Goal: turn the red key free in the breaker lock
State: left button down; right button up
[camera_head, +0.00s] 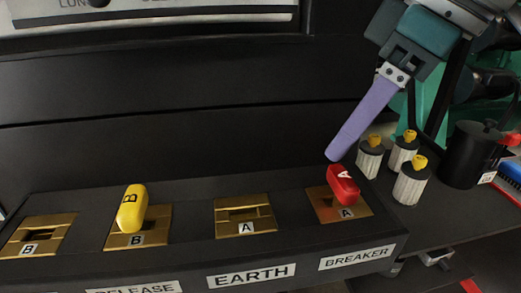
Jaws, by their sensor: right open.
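The red key (343,188), marked A, sits in the brass breaker lock (357,206) at the right end of the black panel (300,236). The key stands up and leans to the left in the picture. My right gripper (335,153) reaches down from the upper right. Its lilac fingers show edge-on and overlap, with their tips just above and behind the key's top. The gripper is open and holds nothing; I cannot tell whether a fingertip touches the key. My left gripper is not in view.
A yellow key (131,208) marked B stands in a brass lock left of the empty earth lock (245,213). Another empty lock (38,233) is at far left. Several white-and-black cylinders with yellow tops (411,180) and a black pot (466,157) stand right of the panel.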

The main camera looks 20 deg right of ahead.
aim_at(343, 173)
jog(key=shift+f+m+h+b, duration=0.25)
jog(key=shift+m+h+b, duration=0.25)
jog(key=shift+m+b, duration=0.55)
jog(key=m+p, duration=0.2)
jog(key=s+m+h+p, duration=0.1)
jog(key=m+p, duration=0.1)
jog(key=s+m+h+p, duration=0.1)
jog(key=m+p, duration=0.1)
jog(key=shift+s+a+r+m+p, duration=0.1)
jog(key=shift+a+r+m+p, duration=0.15)
jog(key=shift+a+p, duration=0.15)
jog(key=shift+h, duration=0.3)
jog(key=b+x, duration=0.3)
jog(key=x, duration=0.2)
jog(key=shift+s+d, duration=0.1)
jog(key=shift+b+x, duration=0.35)
jog(key=shift+x, duration=0.4)
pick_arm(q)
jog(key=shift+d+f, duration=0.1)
pick_arm(e)
jog(key=shift+c, duration=0.2)
grip_shut()
jog(key=shift+r, duration=0.1)
